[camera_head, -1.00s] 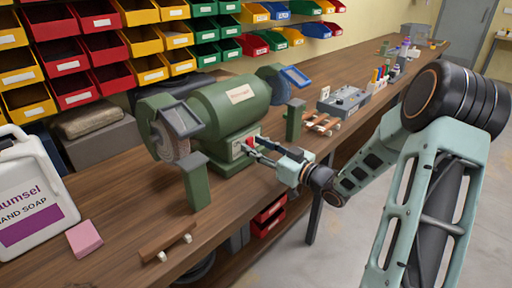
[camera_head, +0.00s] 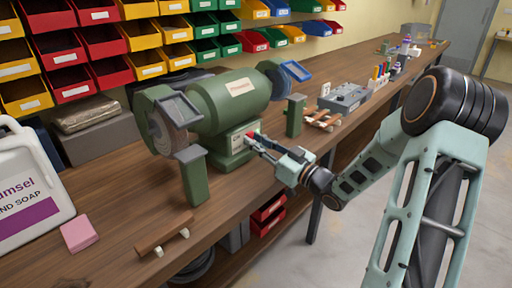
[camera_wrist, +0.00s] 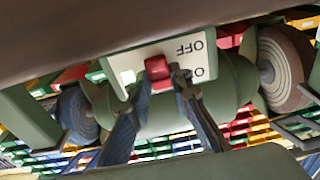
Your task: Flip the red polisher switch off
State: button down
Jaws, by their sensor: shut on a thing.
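The green polisher (camera_head: 236,103) stands on the wooden bench with a pale switch plate on its front. The red switch (camera_head: 253,134) sticks out of that plate, partly hidden by my fingers. In the wrist view the red switch (camera_wrist: 158,70) shows in front of the plate (camera_wrist: 190,48), which reads "OFF" upside down. My gripper (camera_head: 259,144) is at the switch, and in the wrist view my gripper (camera_wrist: 161,82) has one finger on each side of it, shut on it. I cannot tell the switch's exact position.
Green rest posts (camera_head: 193,178) stand in front of the wheels, left and right of my gripper. A grey box (camera_head: 344,99) stands farther right.

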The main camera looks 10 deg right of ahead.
jog(key=shift+f+t+y+b, duration=0.4)
jog(key=shift+t+b, duration=0.1)
jog(key=shift+b, duration=0.75)
jog(key=shift+r, duration=0.2)
jog(key=c, duration=1.8)
grip_release()
jog(key=shift+o, duration=0.2)
jog(key=v, duration=1.2)
jog(key=shift+f, duration=0.25)
